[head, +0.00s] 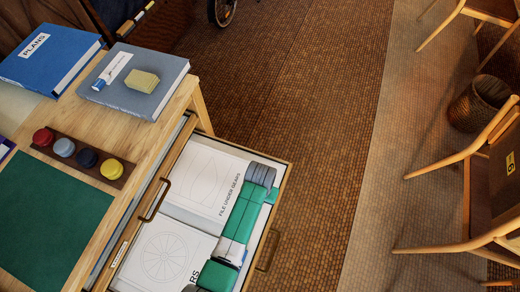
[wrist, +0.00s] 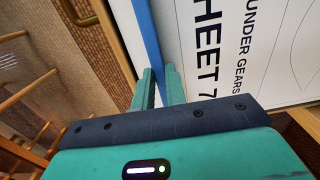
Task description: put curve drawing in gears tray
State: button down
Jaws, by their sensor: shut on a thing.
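The curve drawing (head: 205,178) is a white sheet with a faint curved outline, marked "FILE UNDER GEARS". It is over the open drawer (head: 263,262) in the head view, partly under my arm. In the wrist view the sheet (wrist: 275,50) shows "UNDER GEARS" and "SHEET 7", with a blue strip along its edge. My gripper (wrist: 160,88) is shut on that blue edge, beside the drawer's rim. In the head view the gripper (head: 272,197) is at the drawer's right side, largely hidden. I cannot tell whether the sheet touches the drawer floor. The drawer's front label is unreadable.
A wheel drawing (head: 165,258) lies nearer in the drawer, beside large letters ending "RS". The desk holds a blue PLANS book (head: 48,58), a grey book (head: 135,85) with a yellow block, a row of coloured knobs (head: 85,158) and a green mat (head: 50,220). Chairs stand right, beyond open floor.

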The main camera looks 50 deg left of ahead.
jog(key=f+b, duration=0.3)
jog(key=f, duration=0.1)
jog(key=shift+w+a, duration=0.3)
jog(key=shift+w, duration=0.1)
jog(key=shift+s+d+r, duration=0.1)
jog(key=shift+r, duration=0.1)
jog(key=c, duration=1.9)
grip_release()
jog(key=shift+f, duration=0.1)
jog(key=o, duration=0.5)
jog(key=shift+c, duration=0.2)
notch_tip(320, 180, up, 12)
jog(key=p, duration=0.6)
